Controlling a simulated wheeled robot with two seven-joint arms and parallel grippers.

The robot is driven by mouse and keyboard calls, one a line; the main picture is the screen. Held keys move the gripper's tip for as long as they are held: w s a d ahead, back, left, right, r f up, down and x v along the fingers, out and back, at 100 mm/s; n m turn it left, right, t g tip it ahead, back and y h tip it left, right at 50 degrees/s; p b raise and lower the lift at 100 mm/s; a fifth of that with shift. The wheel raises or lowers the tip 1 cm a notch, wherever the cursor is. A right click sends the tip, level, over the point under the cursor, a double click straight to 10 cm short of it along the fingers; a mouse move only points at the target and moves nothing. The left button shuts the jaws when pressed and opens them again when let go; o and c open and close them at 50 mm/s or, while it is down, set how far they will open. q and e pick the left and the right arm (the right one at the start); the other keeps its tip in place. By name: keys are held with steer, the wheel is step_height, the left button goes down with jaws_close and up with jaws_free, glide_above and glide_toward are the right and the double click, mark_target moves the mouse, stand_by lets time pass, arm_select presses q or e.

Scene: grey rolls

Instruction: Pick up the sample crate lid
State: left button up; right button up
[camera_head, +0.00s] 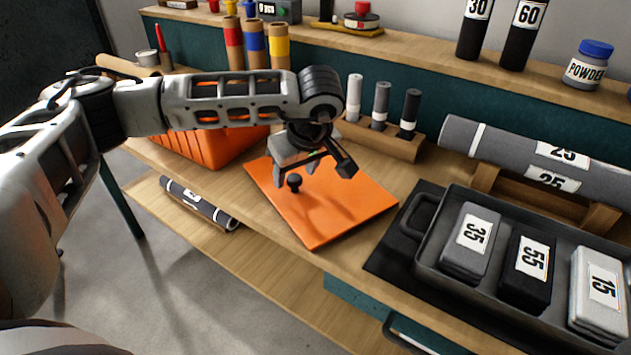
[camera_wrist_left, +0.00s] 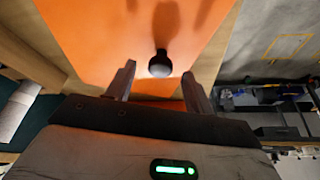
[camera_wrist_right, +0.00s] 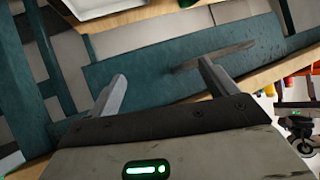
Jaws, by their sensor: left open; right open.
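The sample crate lid (camera_head: 343,209) is a flat orange panel lying on the wooden bench, with a small black knob (camera_head: 294,182) on top. An orange crate (camera_head: 208,147) stands just behind it to the left, partly hidden by my left arm. My left gripper (camera_head: 312,178) is over the lid, open, close to the knob. In the left wrist view the knob (camera_wrist_left: 160,66) shows between and slightly beyond the two fingertips, with the orange lid (camera_wrist_left: 105,35) behind it. My right gripper (camera_wrist_right: 160,85) is open and empty; it does not show in the head view.
A dark tray (camera_head: 432,250) with grey, black and white packs numbered 35, 55 and 15 stands right of the lid. A wooden block (camera_head: 385,143) with upright rolls stands behind it. Large grey rolls (camera_head: 560,165) lie at right. A lower shelf (camera_head: 250,262) runs below the bench front.

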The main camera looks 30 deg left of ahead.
arm_select(q)
steer(key=shift+a+f, duration=0.2)
steer(key=shift+f, duration=0.35)
steer(key=shift+w, duration=0.1)
jaws_close()
